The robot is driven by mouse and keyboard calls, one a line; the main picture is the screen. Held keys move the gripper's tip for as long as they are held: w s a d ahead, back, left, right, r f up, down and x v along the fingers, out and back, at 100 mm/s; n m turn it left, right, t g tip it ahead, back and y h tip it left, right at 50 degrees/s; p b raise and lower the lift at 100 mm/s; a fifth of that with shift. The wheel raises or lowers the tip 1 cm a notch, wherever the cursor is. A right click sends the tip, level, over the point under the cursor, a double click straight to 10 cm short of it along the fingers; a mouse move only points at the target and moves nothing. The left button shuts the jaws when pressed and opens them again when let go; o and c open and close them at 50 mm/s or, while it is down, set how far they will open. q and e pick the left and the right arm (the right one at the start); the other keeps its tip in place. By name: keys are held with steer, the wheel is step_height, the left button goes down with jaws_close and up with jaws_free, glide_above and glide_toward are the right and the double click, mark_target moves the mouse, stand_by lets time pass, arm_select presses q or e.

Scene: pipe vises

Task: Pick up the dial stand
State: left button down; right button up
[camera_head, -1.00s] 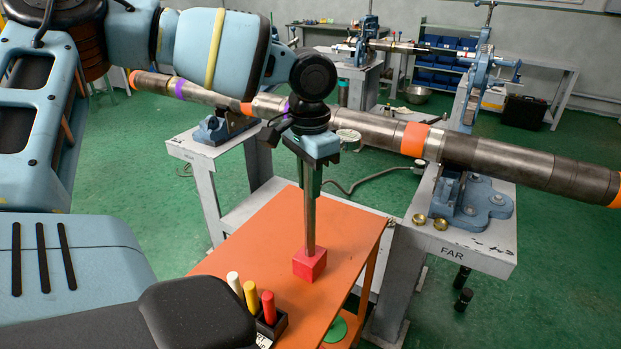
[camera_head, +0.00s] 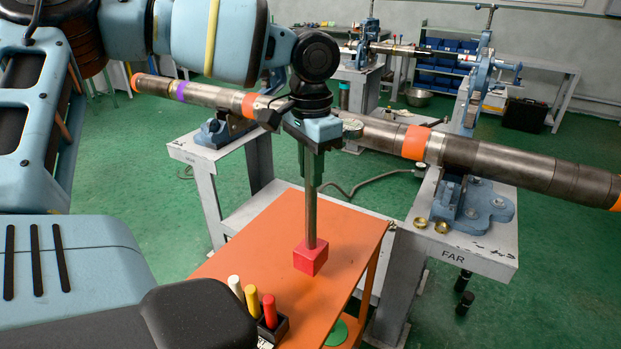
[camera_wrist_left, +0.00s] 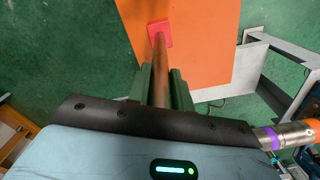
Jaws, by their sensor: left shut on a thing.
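The dial stand has a red block base (camera_head: 311,258) and an upright grey metal rod. It is over the orange tabletop; I cannot tell whether its base still touches the surface. My left gripper (camera_head: 311,165) points down and is shut on the rod's upper part. A round dial (camera_head: 352,128) shows just right of the gripper. In the left wrist view, the green fingers (camera_wrist_left: 162,82) lie on both sides of the rod, and the red base (camera_wrist_left: 159,28) is beyond them over the orange top. My right gripper is not in view.
The orange table (camera_head: 350,225) also carries a black holder (camera_head: 279,328) with white, yellow and red sticks. A long steel pipe (camera_head: 480,156) on blue vises runs close behind the gripper. Brass rings (camera_head: 420,222) lie on the grey FAR stand (camera_head: 465,247).

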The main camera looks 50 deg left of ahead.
arm_select(q)
step_height(320, 180, up, 15)
steer(key=shift+f+p, duration=0.1)
steer(key=shift+p, duration=0.4)
